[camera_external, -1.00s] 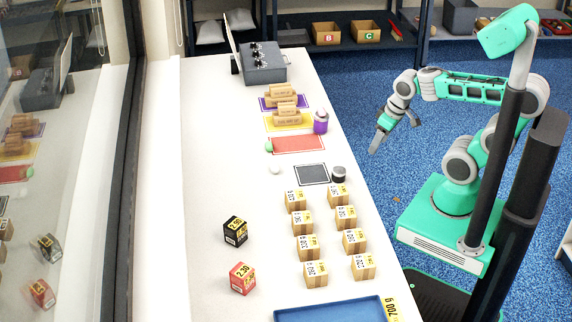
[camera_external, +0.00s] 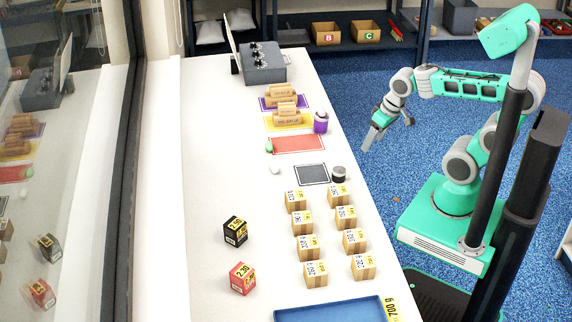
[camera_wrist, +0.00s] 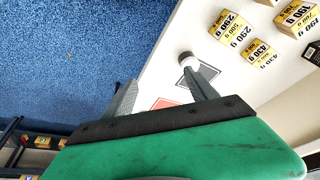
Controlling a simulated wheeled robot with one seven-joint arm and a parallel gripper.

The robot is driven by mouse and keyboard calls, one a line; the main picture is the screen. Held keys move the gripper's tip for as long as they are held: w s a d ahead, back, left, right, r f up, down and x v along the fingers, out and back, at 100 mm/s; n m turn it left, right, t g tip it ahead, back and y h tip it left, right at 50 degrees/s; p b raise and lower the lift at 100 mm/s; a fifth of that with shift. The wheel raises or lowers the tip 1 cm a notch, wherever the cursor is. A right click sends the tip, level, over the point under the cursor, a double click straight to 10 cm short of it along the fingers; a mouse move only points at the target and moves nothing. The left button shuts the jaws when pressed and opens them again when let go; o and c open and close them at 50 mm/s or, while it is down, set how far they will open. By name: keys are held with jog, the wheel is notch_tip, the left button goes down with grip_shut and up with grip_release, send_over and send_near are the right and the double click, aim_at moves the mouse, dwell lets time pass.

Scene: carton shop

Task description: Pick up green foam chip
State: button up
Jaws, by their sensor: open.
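The green foam chip (camera_external: 269,147) is a small green piece on the white table, at the left end of the red mat (camera_external: 297,144). In the wrist view the chip cannot be made out; part of the red mat (camera_wrist: 165,103) shows between the fingers. My gripper (camera_external: 375,146) is open and empty. It hangs over the blue floor, off the right edge of the table, to the right of the mat and chip. In the wrist view the two fingers of my gripper (camera_wrist: 160,90) stand apart, one over the floor and one over the table.
A white piece (camera_external: 275,170), a dark mat (camera_external: 312,174) and a dark-lidded jar (camera_external: 338,172) are nearer. A purple jar (camera_external: 320,123) stands right of the mats with wooden pieces. Several small cartons (camera_external: 345,217) fill the near right. The table's left middle is clear.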

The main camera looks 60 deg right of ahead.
jog(key=w+a+m+t+y, duration=0.15)
jog(key=w+m, duration=0.35)
jog(key=w, duration=0.5)
jog(key=m+t+y, duration=0.3)
jog(key=m+y, duration=0.3)
jog(key=m, duration=0.9)
send_near(271, 143)
notch_tip(271, 143, up, 6)
jog(key=s+a, duration=0.2)
jog(key=s, duration=0.1)
jog(key=w+d+m+t+y+p, duration=0.1)
jog(key=w+d+m+y, duration=0.15)
jog(key=m, duration=0.35)
jog(key=shift+t+h, duration=0.25)
jog(key=shift+h, duration=0.15)
jog(key=f, duration=0.5)
jog(key=w+a+f, duration=0.1)
jog(key=f, duration=0.1)
jog(key=shift+f, duration=0.35)
jog(key=x, duration=0.2)
jog(key=p+x, duration=0.1)
jog(key=x, duration=0.5)
jog(key=shift+s+f, duration=0.15)
jog(key=shift+f, duration=0.1)
jog(key=shift+d, duration=0.15)
jog(key=c, duration=1.4)
jog(key=shift+r, duration=0.15)
jog(key=shift+c, duration=0.2)
